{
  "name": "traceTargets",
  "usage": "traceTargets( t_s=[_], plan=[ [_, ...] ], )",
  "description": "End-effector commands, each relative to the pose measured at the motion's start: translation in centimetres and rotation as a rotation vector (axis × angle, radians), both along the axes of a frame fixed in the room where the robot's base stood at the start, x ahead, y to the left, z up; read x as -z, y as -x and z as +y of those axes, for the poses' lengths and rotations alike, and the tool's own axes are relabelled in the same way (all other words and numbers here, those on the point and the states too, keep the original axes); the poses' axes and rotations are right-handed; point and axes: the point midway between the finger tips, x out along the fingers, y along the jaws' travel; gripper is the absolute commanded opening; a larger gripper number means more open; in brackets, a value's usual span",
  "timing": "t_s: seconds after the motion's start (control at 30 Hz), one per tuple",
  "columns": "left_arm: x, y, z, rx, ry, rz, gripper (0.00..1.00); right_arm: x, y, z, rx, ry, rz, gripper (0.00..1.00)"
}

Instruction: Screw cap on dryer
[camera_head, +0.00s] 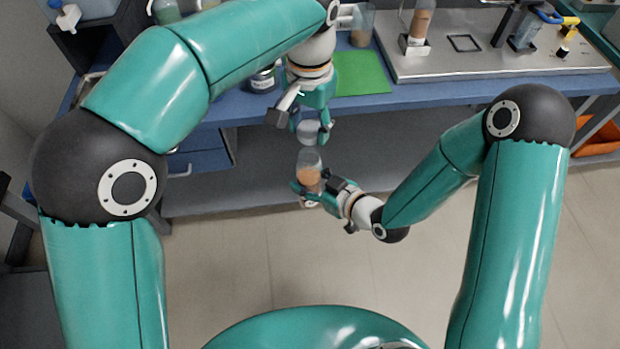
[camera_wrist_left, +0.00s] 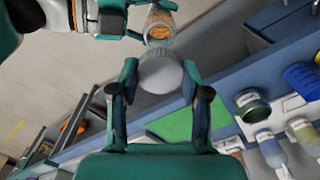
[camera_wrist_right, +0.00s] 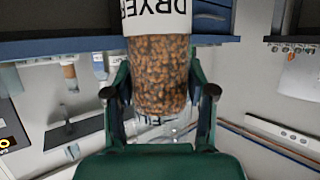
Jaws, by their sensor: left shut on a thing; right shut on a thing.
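The dryer (camera_head: 309,172) is a clear tube of orange-brown granules, and a white DRYER label shows in the right wrist view (camera_wrist_right: 160,75). My right gripper (camera_head: 312,190) is shut around its body and holds it in the air in front of the bench. The cap (camera_head: 308,131) is a round, pale grey piece; it also shows in the left wrist view (camera_wrist_left: 160,75). My left gripper (camera_head: 310,126) points down and is shut on the cap's sides. The cap is just above the dryer's upper end in the head view, with a small gap between them.
The blue bench (camera_head: 225,108) runs behind both grippers. On it are a green mat (camera_head: 360,73), a dark jar (camera_head: 263,80) and a metal plate with apparatus (camera_head: 480,55). The floor (camera_head: 300,255) in front of the bench is clear.

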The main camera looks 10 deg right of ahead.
Motion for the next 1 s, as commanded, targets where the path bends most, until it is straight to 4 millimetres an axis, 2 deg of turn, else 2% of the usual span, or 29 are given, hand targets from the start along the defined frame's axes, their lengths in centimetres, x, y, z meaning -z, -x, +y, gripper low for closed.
traceTargets(
  t_s=[0.27,0.7,1.0],
  plan=[
    [0.3,0.0,0.1,-0.001,-0.001,0.001,0.34,-0.1,0.0,0.0,0.001,0.0,-0.002,0.0],
    [3.7,0.0,0.1,-0.002,-0.001,0.001,0.34,-0.1,0.0,0.0,0.001,0.0,-0.002,0.0],
    [4.0,0.0,0.1,-0.002,0.0,0.0,0.34,-0.1,0.0,0.0,0.0,-0.001,-0.002,0.0]
  ],
)
